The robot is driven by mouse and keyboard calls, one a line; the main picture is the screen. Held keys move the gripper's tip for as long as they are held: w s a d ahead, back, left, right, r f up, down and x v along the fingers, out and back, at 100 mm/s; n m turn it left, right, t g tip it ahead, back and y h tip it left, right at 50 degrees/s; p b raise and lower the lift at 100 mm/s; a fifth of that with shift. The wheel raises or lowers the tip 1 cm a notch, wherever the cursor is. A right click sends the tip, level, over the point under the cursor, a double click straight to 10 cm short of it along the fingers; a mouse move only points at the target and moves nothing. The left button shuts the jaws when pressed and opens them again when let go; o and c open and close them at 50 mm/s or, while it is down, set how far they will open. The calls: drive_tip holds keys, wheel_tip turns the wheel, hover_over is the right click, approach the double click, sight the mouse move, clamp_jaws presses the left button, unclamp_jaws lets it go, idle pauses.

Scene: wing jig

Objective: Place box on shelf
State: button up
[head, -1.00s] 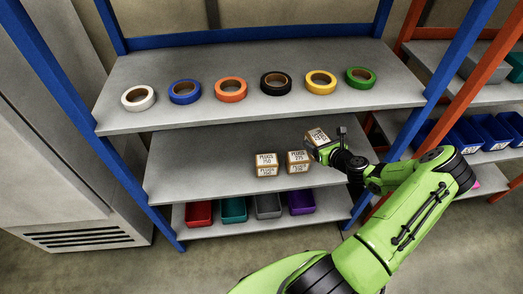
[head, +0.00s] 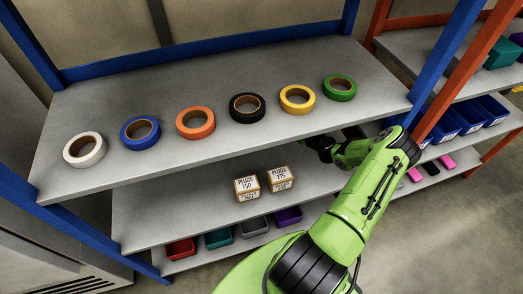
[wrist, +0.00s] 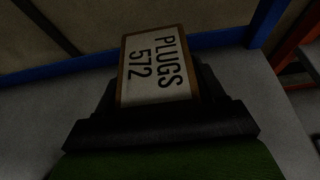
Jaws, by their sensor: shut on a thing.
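My gripper (wrist: 160,115) is shut on a box labelled PLUGS 572 (wrist: 155,68), which fills the middle of the wrist view. In the head view my arm reaches in under the upper shelf (head: 250,155), and that shelf hides the held box and my gripper's jaws. Two similar boxes, PLUGS 150 (head: 247,188) and a second PLUGS box (head: 280,179), stand side by side on the middle shelf (head: 175,215), left of my arm. I cannot tell whether the held box touches the middle shelf.
Several tape rolls, such as the black one (head: 247,107), lie on the upper shelf. Coloured bins, such as the teal one (head: 219,238), sit on the lower shelf. A blue post (head: 445,65) and an orange rack (head: 460,80) stand right of my arm.

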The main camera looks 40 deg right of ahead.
wheel_tip(320, 180, down, 10)
drive_tip(key=b, duration=0.3)
drive_tip(key=shift+r, duration=0.1)
drive_tip(key=shift+b, duration=0.3)
drive_tip(key=o, duration=1.2)
drive_tip(key=shift+f, duration=0.2)
drive_tip(key=shift+s+r+p, duration=0.2)
drive_tip(key=shift+r+p, duration=0.1)
drive_tip(key=shift+r, duration=0.05)
drive_tip(key=p+v, duration=0.2)
drive_tip(key=v, duration=0.9)
drive_tip(key=shift+s+a+p, duration=0.15)
drive_tip(key=shift+s+p, duration=0.2)
drive_tip(key=shift+p, duration=0.05)
